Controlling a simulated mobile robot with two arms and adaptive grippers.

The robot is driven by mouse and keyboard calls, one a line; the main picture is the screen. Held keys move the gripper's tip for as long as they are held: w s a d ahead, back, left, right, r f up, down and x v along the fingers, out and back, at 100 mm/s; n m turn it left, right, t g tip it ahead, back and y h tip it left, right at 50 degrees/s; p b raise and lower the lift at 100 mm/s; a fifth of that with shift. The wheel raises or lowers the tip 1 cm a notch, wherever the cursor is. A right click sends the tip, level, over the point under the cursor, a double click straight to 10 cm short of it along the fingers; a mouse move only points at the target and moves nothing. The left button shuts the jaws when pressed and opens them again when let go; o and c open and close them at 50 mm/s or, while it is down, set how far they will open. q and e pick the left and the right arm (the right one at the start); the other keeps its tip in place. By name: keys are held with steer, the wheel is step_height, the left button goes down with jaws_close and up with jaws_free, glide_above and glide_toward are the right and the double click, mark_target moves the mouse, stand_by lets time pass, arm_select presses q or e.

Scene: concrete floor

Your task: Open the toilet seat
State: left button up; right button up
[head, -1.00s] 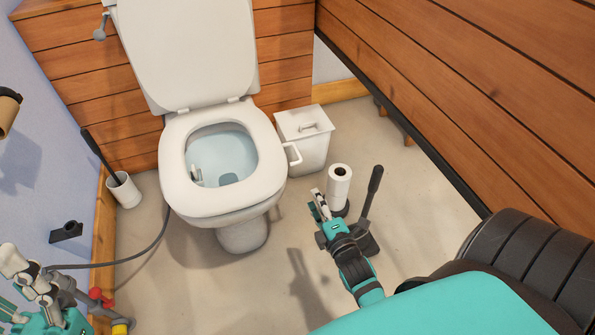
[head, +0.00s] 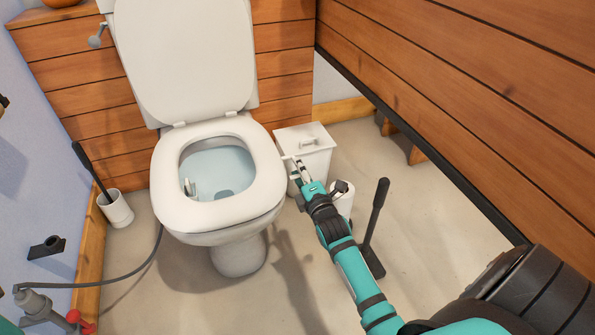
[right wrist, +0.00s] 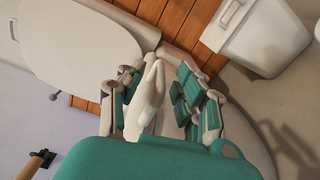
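The white toilet (head: 237,255) stands against the wood-panelled wall, its lid (head: 185,60) upright against the tank. The ring-shaped seat (head: 268,180) lies flat on the bowl, with water showing through its opening. My right gripper (head: 298,168) is at the seat's right edge, where it covers the small side handle. In the right wrist view its fingers (right wrist: 155,100) are spread, with a white piece between them, likely the handle; I cannot tell if they touch it. The upright lid also shows there (right wrist: 80,45). Of my left arm only a teal sliver shows at the bottom-left corner.
A white bin (head: 306,150) stands close behind my right gripper. A paper roll (head: 343,200) and a dark-handled brush stand (head: 374,225) are beside my right forearm. A toilet brush (head: 116,207), a hose and a red valve (head: 80,320) are at left.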

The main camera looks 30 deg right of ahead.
steer(key=shift+x, duration=1.1)
jaws_close()
